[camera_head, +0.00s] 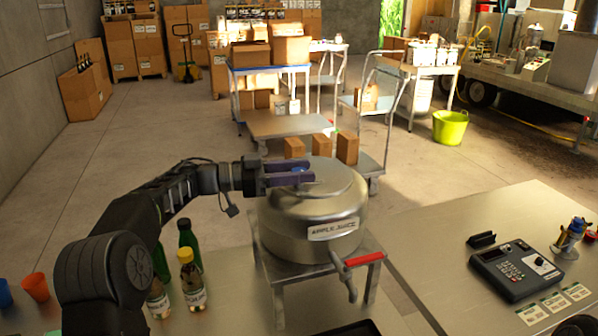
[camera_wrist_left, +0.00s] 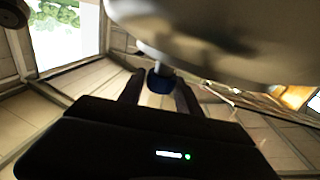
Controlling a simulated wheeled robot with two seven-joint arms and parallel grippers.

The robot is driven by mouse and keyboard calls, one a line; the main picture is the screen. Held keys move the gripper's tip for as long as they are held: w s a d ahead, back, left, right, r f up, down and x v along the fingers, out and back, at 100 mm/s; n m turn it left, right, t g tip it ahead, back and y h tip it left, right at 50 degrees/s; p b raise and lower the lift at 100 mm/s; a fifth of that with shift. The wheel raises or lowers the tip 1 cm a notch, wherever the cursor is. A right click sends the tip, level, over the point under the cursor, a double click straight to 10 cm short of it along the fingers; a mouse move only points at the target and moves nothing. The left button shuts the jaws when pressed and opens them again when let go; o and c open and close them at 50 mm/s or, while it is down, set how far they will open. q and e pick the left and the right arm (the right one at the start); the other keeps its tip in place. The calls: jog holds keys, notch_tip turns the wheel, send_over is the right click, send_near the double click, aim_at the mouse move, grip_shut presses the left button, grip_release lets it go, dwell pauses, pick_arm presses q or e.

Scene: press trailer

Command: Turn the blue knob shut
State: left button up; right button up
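A steel tank (camera_head: 312,212) labelled "APPLE JUICE" stands on a low metal stand. The blue knob (camera_head: 298,170) shows as a small patch of blue between my left gripper's fingers, in front of the tank lid in the picture. In the left wrist view the blue knob (camera_wrist_left: 159,80) sits at the end of a short metal stem. My left gripper (camera_head: 303,171) is open, with one finger on each side of the knob. In the left wrist view its fingers (camera_wrist_left: 158,84) stand apart, with a gap visible beside the knob. My right gripper is not in view.
A red-handled tap (camera_head: 350,265) sticks out at the tank's front. Bottles (camera_head: 188,270) and an orange cup (camera_head: 36,287) stand at the left. A card terminal (camera_head: 515,268) lies on the right table. Trolleys with boxes (camera_head: 347,148) stand behind the tank.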

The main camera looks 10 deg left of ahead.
pick_arm(q)
jog(key=shift+o, duration=1.3)
jog(key=shift+s+a+f, duration=0.1)
jog(key=shift+s+a, duration=0.05)
jog(key=shift+a, duration=0.35)
jog(key=b+v, duration=0.1)
jog(key=v, duration=0.5)
jog(key=shift+s+a+b, duration=0.15)
jog(key=shift+a+b, duration=0.2)
